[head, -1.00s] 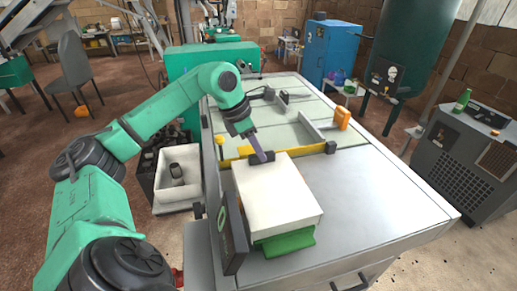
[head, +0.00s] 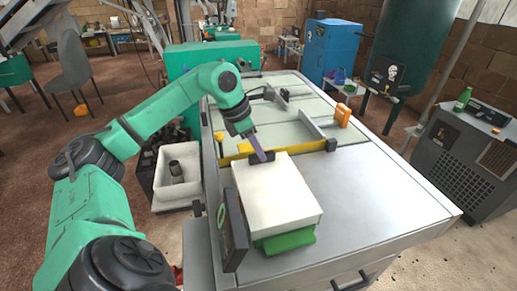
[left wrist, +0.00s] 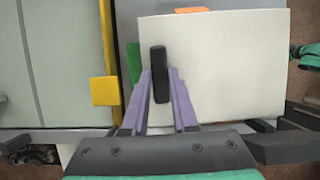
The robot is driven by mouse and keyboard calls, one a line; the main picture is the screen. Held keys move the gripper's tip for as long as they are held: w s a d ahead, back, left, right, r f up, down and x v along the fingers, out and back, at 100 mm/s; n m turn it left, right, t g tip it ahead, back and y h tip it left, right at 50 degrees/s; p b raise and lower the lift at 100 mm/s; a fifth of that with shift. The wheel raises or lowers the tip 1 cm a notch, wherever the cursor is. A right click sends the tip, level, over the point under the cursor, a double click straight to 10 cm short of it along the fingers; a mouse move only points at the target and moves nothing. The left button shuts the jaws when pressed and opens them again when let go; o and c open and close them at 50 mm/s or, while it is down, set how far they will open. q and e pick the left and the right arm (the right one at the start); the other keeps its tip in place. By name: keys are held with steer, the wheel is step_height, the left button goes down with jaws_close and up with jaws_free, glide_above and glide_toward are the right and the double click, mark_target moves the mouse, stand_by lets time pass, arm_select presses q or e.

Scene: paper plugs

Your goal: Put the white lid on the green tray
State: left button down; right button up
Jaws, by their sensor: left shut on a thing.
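The white lid (head: 277,198) is a large flat-topped white block near the front left of the machine table. The green tray (head: 287,242) shows below the lid's front edge, with most of it hidden under the lid. My left gripper (head: 264,157) is at the lid's far edge in the head view, shut on its black handle. In the left wrist view, the purple fingers (left wrist: 160,82) are on either side of the black handle on the lid (left wrist: 225,65). A green strip (left wrist: 134,62) shows beside the lid there. I cannot tell whether the lid is seated on the tray.
A dark upright panel (head: 234,230) stands close to the lid's left side. A yellow bar (head: 300,149) runs behind the lid. The grey tabletop (head: 375,195) right of the lid is clear.

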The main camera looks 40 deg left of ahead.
arm_select(q)
steer(key=shift+f, duration=0.1)
steer(key=c, duration=0.6)
jaws_free()
steer(key=p+v, duration=0.3)
steer(key=v, duration=1.1)
steer(key=shift+s+a+r, duration=0.1)
steer(key=shift+s+r, duration=0.1)
steer(key=shift+r, duration=0.05)
